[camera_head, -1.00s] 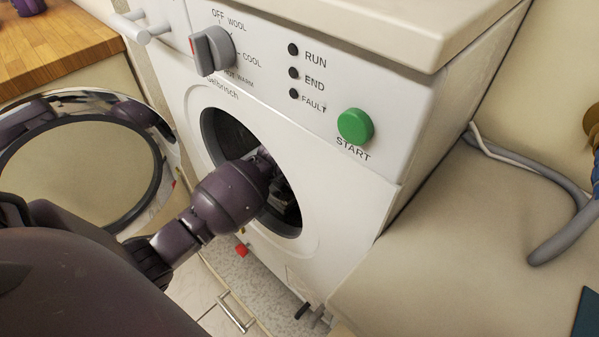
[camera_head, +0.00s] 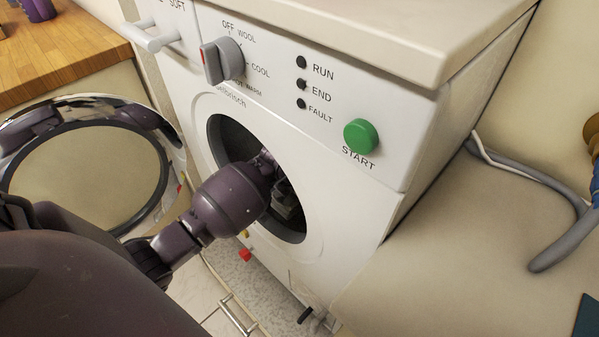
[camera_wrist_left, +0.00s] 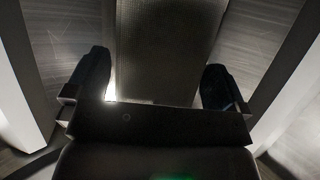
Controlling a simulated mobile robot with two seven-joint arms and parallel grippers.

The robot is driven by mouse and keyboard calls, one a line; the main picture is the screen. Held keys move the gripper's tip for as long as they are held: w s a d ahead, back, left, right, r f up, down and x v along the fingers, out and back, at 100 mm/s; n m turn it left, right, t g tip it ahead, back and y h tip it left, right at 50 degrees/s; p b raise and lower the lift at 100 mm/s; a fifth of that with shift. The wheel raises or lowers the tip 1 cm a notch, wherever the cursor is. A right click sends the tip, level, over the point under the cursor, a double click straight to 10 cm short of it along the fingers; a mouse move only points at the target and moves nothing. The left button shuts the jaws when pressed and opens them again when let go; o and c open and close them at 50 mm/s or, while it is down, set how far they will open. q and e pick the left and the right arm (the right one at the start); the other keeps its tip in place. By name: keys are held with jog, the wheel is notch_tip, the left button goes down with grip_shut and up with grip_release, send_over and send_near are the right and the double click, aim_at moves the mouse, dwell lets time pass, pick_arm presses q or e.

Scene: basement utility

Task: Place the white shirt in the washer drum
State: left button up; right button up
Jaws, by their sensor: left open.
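The white washer (camera_head: 345,235) stands in front of me with its round door (camera_head: 85,170) swung open to the left. My left arm reaches through the opening into the dark washer drum (camera_head: 228,140). My left gripper (camera_head: 284,203) is inside the drum, partly hidden by my wrist. In the left wrist view, my left gripper (camera_wrist_left: 156,70) has its two dark fingers spread apart, with nothing seen held between them. Grey drum walls and a wide textured strip lie beyond the fingers. I cannot make out the white shirt in either view. My right gripper is out of view.
The washer's front has a grey dial (camera_head: 222,60) and a green start button (camera_head: 361,136). A wooden counter (camera_head: 75,45) is at the upper left. A beige surface with a grey hose (camera_head: 565,240) is at the right.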

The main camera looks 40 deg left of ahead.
pick_arm(q)
jog(key=p+v, duration=0.1)
jog(key=v, duration=0.4)
jog(key=p+v, duration=0.2)
jog(key=v, duration=0.2)
jog(key=shift+w+r, duration=0.1)
jog(key=shift+r, duration=0.35)
jog(key=shift+s+r, duration=0.3)
jog(key=shift+r, duration=0.05)
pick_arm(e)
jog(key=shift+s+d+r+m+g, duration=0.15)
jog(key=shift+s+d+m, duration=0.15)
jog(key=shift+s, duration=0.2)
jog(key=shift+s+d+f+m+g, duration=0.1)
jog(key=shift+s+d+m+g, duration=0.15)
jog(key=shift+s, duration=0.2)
pick_arm(q)
jog(key=shift+f, duration=0.1)
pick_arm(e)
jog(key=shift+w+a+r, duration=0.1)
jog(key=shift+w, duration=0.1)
